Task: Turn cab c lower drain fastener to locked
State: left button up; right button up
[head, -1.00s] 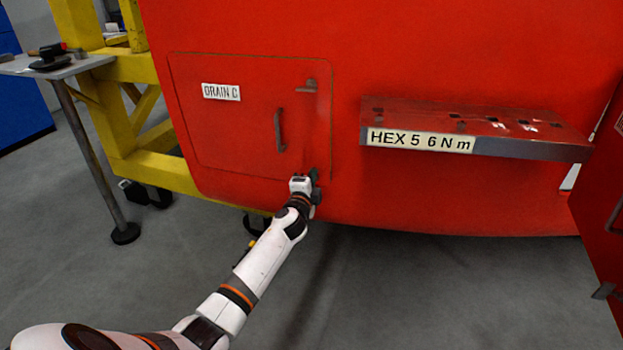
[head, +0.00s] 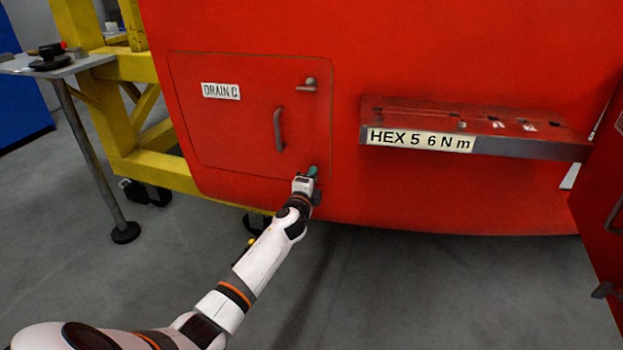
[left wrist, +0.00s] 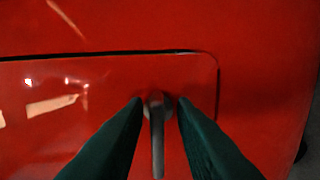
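The red access panel (head: 230,130) carries a "DRAIN C" label (head: 221,91). Its lower fastener, at the lower right corner in the head view, is mostly hidden by my left gripper (head: 313,173). In the left wrist view the fastener is a grey lever (left wrist: 157,140) on a round pivot, near the panel's rounded corner. The lever runs from the pivot toward the bottom of that picture. My left gripper's dark teal fingers (left wrist: 158,125) stand apart on either side of the lever, with gaps visible. My right gripper is not in view.
An upper fastener (head: 309,83) and a grey pull handle (head: 278,130) stick out from the panel. A ledge marked "HEX 5 6 N m" (head: 470,130) juts out to the right. A yellow frame (head: 135,130) and small table (head: 60,68) stand left.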

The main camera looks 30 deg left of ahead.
pick_arm(q)
jog(key=shift+s, duration=0.1)
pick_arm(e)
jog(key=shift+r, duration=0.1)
